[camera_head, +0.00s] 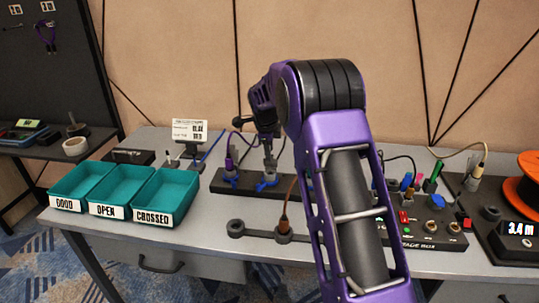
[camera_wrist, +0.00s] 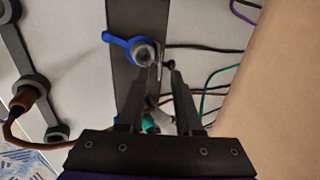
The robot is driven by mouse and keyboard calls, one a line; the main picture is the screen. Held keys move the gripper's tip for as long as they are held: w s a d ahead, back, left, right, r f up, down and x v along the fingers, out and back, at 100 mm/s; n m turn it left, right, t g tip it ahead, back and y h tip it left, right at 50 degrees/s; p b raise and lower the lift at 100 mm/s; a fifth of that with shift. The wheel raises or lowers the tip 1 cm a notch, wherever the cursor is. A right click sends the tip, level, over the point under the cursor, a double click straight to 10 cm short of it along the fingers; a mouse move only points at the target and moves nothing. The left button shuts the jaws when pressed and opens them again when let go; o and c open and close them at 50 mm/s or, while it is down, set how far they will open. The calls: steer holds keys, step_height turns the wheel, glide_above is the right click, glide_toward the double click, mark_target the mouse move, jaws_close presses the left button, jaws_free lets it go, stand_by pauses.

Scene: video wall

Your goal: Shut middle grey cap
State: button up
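My gripper (camera_wrist: 164,70) points down over a dark block (camera_wrist: 124,22) in the wrist view, its two fingers apart with a narrow gap at the tips. A grey round cap or socket (camera_wrist: 143,54) with a blue lever (camera_wrist: 116,42) is just left of the fingertips; contact cannot be judged. In the head view, my gripper (camera_head: 269,165) hangs over the dark block (camera_head: 245,190), near a blue lever (camera_head: 266,184). A second blue lever (camera_head: 230,178) lies to its left. My arm hides part of the block.
Three teal bins (camera_head: 157,197) stand at left. A grey bar with rings (camera_head: 237,228) and a brown plug (camera_head: 284,226) lies in front. Cables run beside the block. A box with switches (camera_head: 430,233) and an orange spool (camera_head: 520,185) stand at right.

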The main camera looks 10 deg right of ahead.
steer(key=shift+x, duration=0.85)
steer(key=shift+c, duration=0.2)
jaws_close()
stand_by(0.7)
